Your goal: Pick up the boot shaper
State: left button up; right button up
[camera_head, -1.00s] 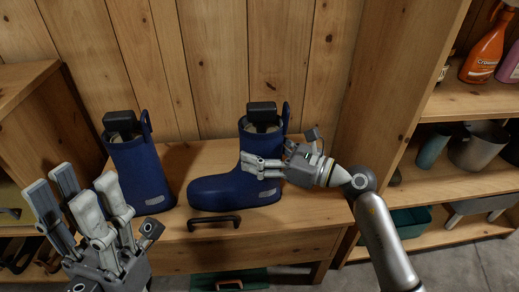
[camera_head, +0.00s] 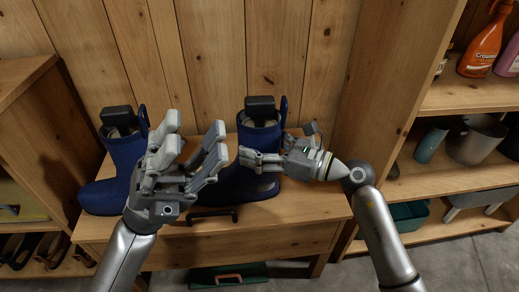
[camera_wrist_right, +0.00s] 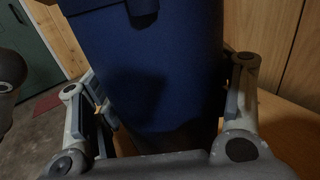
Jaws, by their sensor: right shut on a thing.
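Two dark blue boots stand on the wooden bench, the left boot (camera_head: 128,152) and the right boot (camera_head: 258,138). A black-topped boot shaper (camera_head: 260,106) sticks out of the right boot's opening; its lower part is hidden inside. A similar black-topped shaper (camera_head: 117,115) sits in the left boot. My right gripper (camera_head: 254,160) is shut on the right boot's shaft, which fills the space between its fingers in the right wrist view (camera_wrist_right: 155,65). My left gripper (camera_head: 194,140) is open and empty, in front of the gap between the boots, partly hiding both.
A black handle (camera_head: 213,213) lies at the bench front (camera_head: 300,209). Right shelves hold an orange spray bottle (camera_head: 482,50), pots and a green bin (camera_head: 408,215). A wooden cabinet (camera_head: 45,135) stands at left, a plank wall (camera_head: 215,60) behind. A green box (camera_head: 228,279) is below.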

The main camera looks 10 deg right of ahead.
pick_arm(q)
jog(key=w+d+m+y, duration=0.3)
jog(key=w+m+y, duration=0.1)
jog(key=m+t+y, duration=0.4)
jog(key=t+y, duration=0.5)
jog(key=t, duration=0.2)
send_near(258, 104)
jog(key=w+d+f, duration=0.2)
jog(key=d, duration=0.1)
jog(key=x, duration=0.7)
jog(key=shift+s+f, duration=0.2)
jog(key=shift+s, duration=0.05)
grip_shut()
